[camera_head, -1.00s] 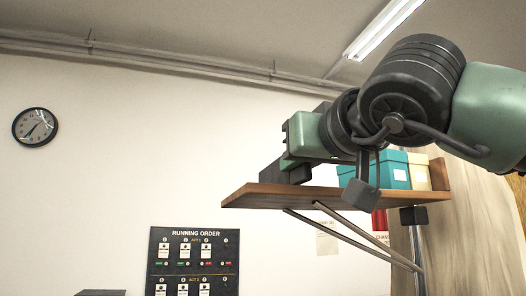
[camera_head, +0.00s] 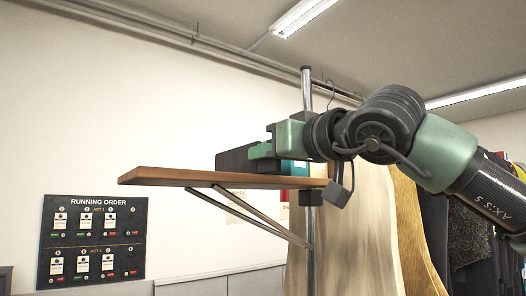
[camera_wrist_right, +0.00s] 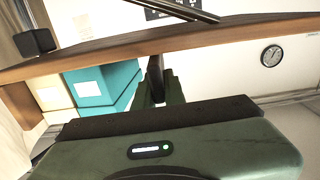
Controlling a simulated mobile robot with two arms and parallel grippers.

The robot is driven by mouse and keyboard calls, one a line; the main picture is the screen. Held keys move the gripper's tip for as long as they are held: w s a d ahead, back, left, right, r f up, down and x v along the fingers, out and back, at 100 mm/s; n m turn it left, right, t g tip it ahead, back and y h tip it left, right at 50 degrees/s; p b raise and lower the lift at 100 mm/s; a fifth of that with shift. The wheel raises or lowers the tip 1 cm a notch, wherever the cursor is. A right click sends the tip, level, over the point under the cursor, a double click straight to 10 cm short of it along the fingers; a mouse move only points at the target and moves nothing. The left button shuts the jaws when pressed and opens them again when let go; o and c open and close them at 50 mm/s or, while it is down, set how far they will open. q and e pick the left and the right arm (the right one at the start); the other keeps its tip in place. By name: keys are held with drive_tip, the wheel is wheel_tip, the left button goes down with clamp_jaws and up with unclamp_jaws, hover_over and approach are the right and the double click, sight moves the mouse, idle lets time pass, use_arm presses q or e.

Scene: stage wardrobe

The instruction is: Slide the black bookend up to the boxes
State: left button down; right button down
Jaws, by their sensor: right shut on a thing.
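The black bookend (camera_head: 234,159) stands on the wooden shelf (camera_head: 165,176) in the head view. My right gripper (camera_head: 263,151) is over the shelf, shut on the bookend. In the right wrist view, where the shelf appears upside down, the bookend's thin dark plate (camera_wrist_right: 156,72) shows between the green fingers of the gripper (camera_wrist_right: 159,92). Teal boxes (camera_wrist_right: 108,85) and a cream box (camera_wrist_right: 50,90) stand to its left there. The nearest teal box (camera_head: 296,168) is mostly hidden by my gripper in the head view. I cannot tell whether bookend and box touch. My left gripper is not in view.
A diagonal brace (camera_head: 255,220) runs under the shelf to a metal upright (camera_head: 308,110). Hanging clothes (camera_head: 465,230) are at the right. A running order board (camera_head: 93,238) hangs on the wall at the left. The shelf's left part is clear.

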drive_tip(key=c, duration=1.6)
unclamp_jaws()
drive_tip(key=shift+o, duration=0.6)
drive_tip(key=shift+w+a, duration=0.1)
drive_tip(key=shift+a, duration=0.05)
drive_tip(key=b+v, duration=0.3)
drive_tip(key=v, duration=0.4)
drive_tip(key=shift+s+d, duration=0.25)
drive_tip(key=shift+s, duration=0.1)
